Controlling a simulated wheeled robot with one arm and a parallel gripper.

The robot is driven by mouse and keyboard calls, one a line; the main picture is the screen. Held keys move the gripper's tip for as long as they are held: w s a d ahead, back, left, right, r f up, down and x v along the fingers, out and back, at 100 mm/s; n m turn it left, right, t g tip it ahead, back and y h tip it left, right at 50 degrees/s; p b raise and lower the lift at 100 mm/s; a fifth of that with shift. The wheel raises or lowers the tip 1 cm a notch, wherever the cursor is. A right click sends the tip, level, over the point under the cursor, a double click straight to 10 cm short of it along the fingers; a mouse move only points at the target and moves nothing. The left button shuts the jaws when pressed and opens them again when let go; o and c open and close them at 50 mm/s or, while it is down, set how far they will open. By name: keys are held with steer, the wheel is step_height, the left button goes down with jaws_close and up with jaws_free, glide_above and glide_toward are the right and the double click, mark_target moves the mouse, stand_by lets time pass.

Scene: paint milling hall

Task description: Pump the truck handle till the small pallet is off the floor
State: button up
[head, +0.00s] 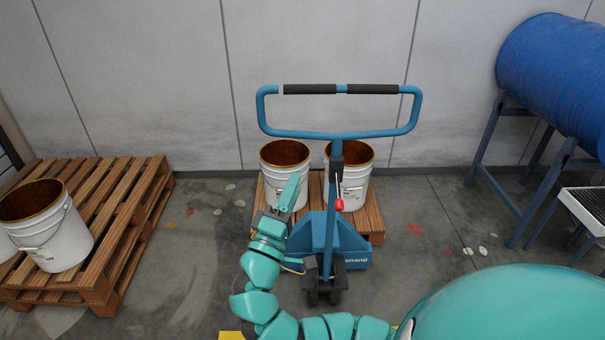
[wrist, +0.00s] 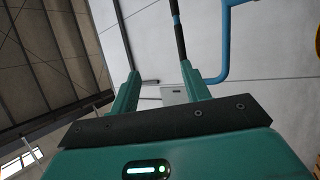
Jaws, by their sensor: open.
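The blue pallet truck (head: 319,232) stands in the middle of the head view, facing the wall. Its looped handle (head: 338,134) stands upright, with black grips on the top bar and a red-tipped lever on the stem. The small wooden pallet (head: 374,221) lies behind the truck body and carries two white buckets. I cannot tell whether there is a gap under it. My gripper (head: 293,180) is open and empty, left of the handle stem and below the loop. In the wrist view, the handle (wrist: 224,62) shows beyond the open jaws (wrist: 159,74), apart from them.
A larger wooden pallet (head: 150,190) with white buckets (head: 62,240) stands at the left. A blue drum (head: 555,75) lies on a stand (head: 483,140) at the right, near a grated tray (head: 590,205). The grey wall (head: 180,80) is close behind. Bare floor lies on both sides of the truck.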

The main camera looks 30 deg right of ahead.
steer(key=shift+b+v, duration=1.2)
steer(key=shift+b, duration=1.1)
steer(key=shift+f, duration=0.1)
